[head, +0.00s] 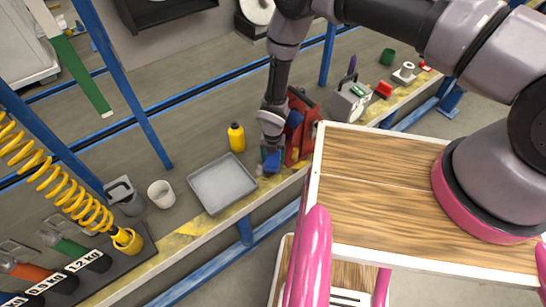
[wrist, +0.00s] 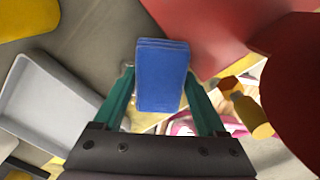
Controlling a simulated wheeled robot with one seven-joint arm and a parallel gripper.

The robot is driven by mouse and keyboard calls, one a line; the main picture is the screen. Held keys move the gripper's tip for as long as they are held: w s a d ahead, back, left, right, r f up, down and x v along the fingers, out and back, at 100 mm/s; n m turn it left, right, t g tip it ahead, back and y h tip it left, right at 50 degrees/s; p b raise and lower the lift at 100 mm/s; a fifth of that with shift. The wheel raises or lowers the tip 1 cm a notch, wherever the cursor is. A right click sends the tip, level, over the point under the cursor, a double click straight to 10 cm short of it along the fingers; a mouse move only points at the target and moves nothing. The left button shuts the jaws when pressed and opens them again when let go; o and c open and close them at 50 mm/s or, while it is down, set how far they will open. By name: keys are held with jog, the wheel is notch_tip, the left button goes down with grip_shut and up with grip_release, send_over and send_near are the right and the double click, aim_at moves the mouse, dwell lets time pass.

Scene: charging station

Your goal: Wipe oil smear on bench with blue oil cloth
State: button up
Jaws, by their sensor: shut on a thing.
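My gripper (head: 271,166) is low over the bench (head: 203,143), between the grey tray and a red object. In the wrist view its two teal fingers (wrist: 159,80) are shut on a folded blue cloth (wrist: 162,88), which looks like a thick flat block held upright between them. In the head view only a little of the cloth (head: 272,161) shows at the fingertips. I cannot tell whether the cloth touches the bench. I cannot make out the oil smear in either view; my gripper and the cloth may hide it.
A grey tray (head: 222,185) lies just left of my gripper, with a yellow bottle (head: 236,138) behind it. A red object (head: 303,127) stands close on the right. A white cup (head: 161,194) is further left. The yellow-marked front edge (head: 200,226) of the bench is close.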

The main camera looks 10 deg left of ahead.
aim_at(257, 176)
jog(key=shift+s+a+r, duration=0.1)
jog(key=shift+s+a, duration=1.2)
jog(key=shift+s, duration=0.25)
jog(key=shift+s+a, duration=1.25)
jog(key=shift+s, duration=0.25)
jog(key=shift+f, duration=0.3)
jog(key=shift+w+d+f, duration=0.15)
jog(key=shift+w+d, duration=1.1)
jog(key=shift+w, duration=0.2)
jog(key=shift+w+d+f, duration=0.15)
jog(key=shift+w+d, duration=1.1)
jog(key=shift+w, duration=0.2)
jog(key=shift+d, duration=0.25)
jog(key=shift+s+a+f, duration=0.1)
jog(key=shift+s+a, duration=1.25)
jog(key=shift+s, duration=0.25)
jog(key=shift+s+a+f, duration=0.1)
jog(key=shift+s+a, duration=1.2)
jog(key=shift+s, duration=0.25)
jog(key=shift+w+d, duration=0.1)
